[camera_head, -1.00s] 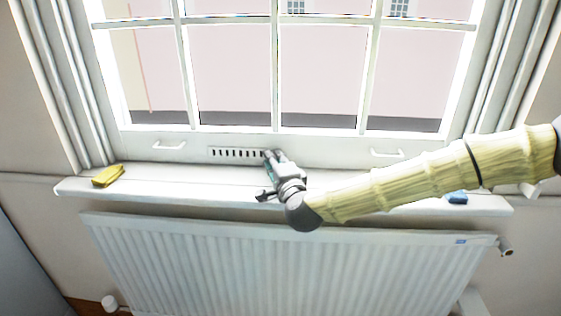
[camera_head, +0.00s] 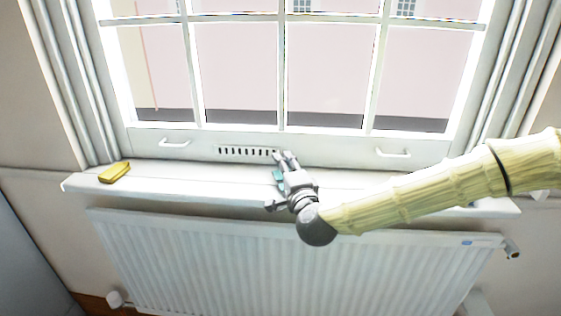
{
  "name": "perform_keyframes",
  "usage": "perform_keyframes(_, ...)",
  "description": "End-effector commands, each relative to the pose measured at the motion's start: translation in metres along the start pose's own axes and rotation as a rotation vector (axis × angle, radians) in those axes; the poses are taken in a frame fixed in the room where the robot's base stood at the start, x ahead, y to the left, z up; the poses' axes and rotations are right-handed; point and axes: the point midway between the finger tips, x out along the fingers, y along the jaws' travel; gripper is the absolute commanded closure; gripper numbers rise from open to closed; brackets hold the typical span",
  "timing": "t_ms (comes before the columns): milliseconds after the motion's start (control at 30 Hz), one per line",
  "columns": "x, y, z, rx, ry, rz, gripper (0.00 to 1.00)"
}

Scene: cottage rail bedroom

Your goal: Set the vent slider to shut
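The vent (camera_head: 245,151) is a white strip with a row of dark slots in the window's bottom rail. Its left and middle slots show dark. My gripper (camera_head: 283,155) is at the vent's right end, over the sill, with its fingertips towards the rail. The gripper hides the right end of the vent and any slider knob there. Whether the fingers touch the slider, or are open or shut, I cannot tell at this size.
A yellow sponge-like block (camera_head: 114,172) lies on the left of the white sill (camera_head: 200,180). White handles flank the vent at left (camera_head: 174,144) and right (camera_head: 393,153). A ribbed radiator (camera_head: 200,255) stands below.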

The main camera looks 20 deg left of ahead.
Motion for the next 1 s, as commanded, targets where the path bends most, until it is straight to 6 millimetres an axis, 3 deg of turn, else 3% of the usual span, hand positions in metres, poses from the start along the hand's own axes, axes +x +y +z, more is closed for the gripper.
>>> perform_keyframes(200,-0.041,0.000,-0.001,0.000,0.000,0.000,0.61)
perform_keyframes(433,-0.069,0.000,-0.001,0.000,0.000,0.000,0.61)
perform_keyframes(1000,-0.077,0.000,-0.001,0.000,0.000,0.000,0.61)
